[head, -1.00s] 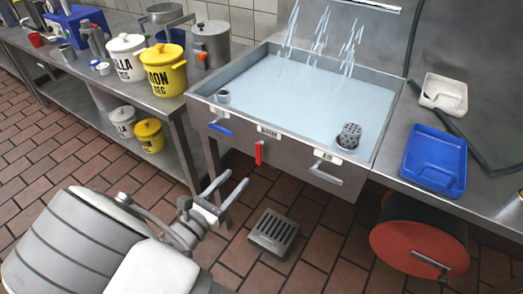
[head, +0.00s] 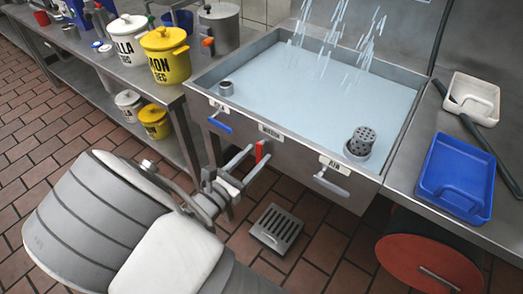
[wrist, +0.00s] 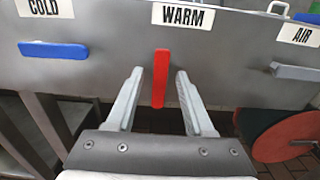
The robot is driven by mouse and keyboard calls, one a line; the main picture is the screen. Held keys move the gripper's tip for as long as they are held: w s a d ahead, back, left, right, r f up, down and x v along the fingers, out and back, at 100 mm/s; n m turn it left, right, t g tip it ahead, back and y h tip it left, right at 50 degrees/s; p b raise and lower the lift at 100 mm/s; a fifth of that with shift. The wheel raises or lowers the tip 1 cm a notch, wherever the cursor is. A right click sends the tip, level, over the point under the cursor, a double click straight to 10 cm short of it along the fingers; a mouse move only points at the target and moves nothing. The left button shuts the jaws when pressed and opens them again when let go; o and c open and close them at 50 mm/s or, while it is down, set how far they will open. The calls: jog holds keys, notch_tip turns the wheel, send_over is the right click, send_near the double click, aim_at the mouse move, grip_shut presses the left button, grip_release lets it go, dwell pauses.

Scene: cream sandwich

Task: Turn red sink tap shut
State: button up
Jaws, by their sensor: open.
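The red tap (head: 259,151) is a short upright lever on the sink's front panel, under the WARM label (wrist: 187,16). In the wrist view the red tap (wrist: 161,78) hangs vertically between the fingers of my gripper (wrist: 154,82). My gripper (head: 253,164) is open, one finger on each side of the lever, with gaps visible on both sides. The metal sink (head: 202,85) is full of pale water, and streams fall into it from above.
A blue lever (wrist: 53,50) under the COLD label is at left, and a grey lever (wrist: 297,72) under the AIR label is at right. A floor drain (head: 277,229) lies below. A red round reel (head: 428,252) stands under the right counter.

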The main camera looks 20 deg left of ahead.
jog(key=shift+w, duration=0.25)
grip_shut()
jog(key=shift+d, duration=0.1)
dwell(1.2)
